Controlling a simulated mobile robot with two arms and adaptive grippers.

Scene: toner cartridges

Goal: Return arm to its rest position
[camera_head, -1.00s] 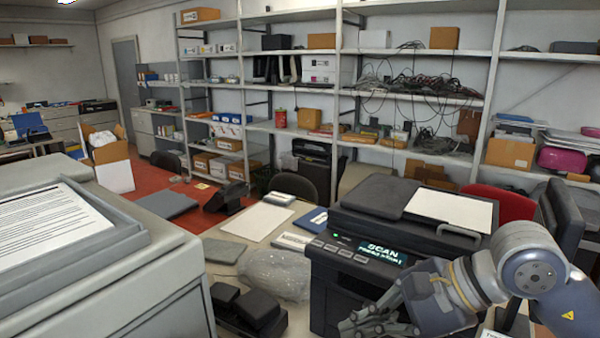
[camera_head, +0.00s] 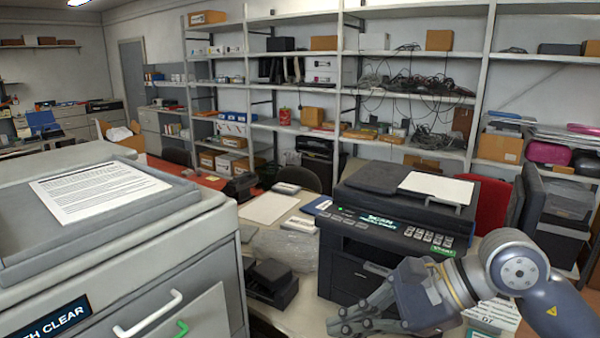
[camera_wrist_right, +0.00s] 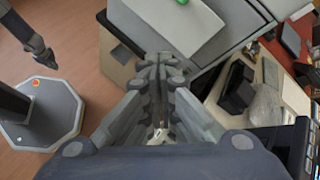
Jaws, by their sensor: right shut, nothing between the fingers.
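My right gripper (camera_head: 345,325) is at the lower right of the head view, in front of the black printer (camera_head: 350,262), its fingers pointing left. In the right wrist view the right gripper (camera_wrist_right: 160,65) shows its fingers together, with nothing between them. The right arm comes in from the lower right edge and is bent. A dark grey arm end (camera_wrist_right: 38,48) at the upper left of the right wrist view looks like my left gripper; its fingers are too small to judge. The left arm does not show in the head view.
A large grey machine (camera_head: 215,250) with a printed sheet (camera_head: 98,190) on top fills the left. The printer stands on a pale table (camera_head: 300,315) beside a black device (camera_head: 270,283). Loaded shelves (camera_head: 405,90) line the back wall. Open floor (camera_wrist_right: 75,75) lies below the arm.

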